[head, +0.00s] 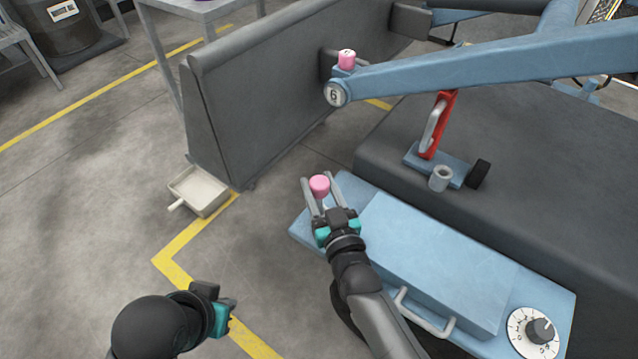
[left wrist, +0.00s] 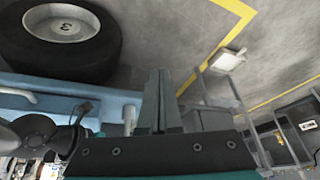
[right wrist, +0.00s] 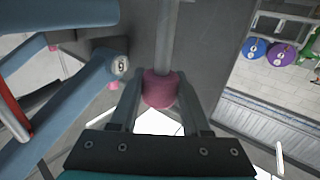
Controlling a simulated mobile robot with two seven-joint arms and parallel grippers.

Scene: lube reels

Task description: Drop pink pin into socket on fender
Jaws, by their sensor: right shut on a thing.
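My right gripper (head: 318,192) is shut on a pink pin (head: 319,184). My left gripper (head: 222,302) is low at the left. Its fingers lie together and empty in the left wrist view (left wrist: 160,100).
A second pink pin (head: 347,59) sits at the end of a blue arm (head: 480,75) marked 6. A red lever (head: 437,125) rises beside the socket. The blue box (head: 440,250) has a handle and a dial (head: 535,333). A white tray (head: 198,190) lies on the floor.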

